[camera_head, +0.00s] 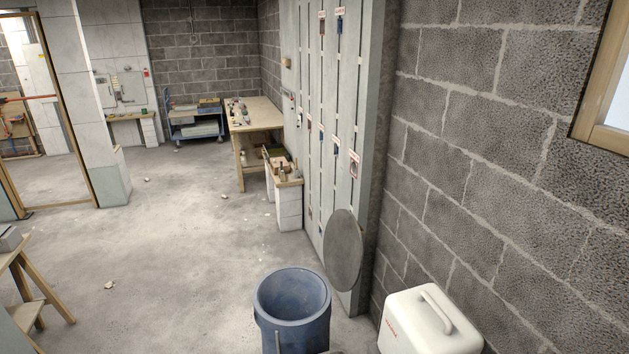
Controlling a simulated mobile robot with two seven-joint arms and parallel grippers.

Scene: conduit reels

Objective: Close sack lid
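A blue round bin (292,320) stands at the bottom centre of the head view. Its top is open and I see down into its empty-looking inside. A grey round lid-like disc (344,250) stands nearly upright just behind and to the right of the bin, by the panelled wall. I cannot tell whether the disc is joined to the bin. Nothing I can clearly make out as a sack shows. The lower part of the bin is cut off by the frame edge. Neither of my grippers is in view.
A white box with a handle (428,325) stands right of the bin, by the block wall (500,180). A workbench (258,113) and a blue cart (196,122) stand farther back. A wooden trestle (35,280) is at left. The floor (170,250) between is mostly clear, with small debris.

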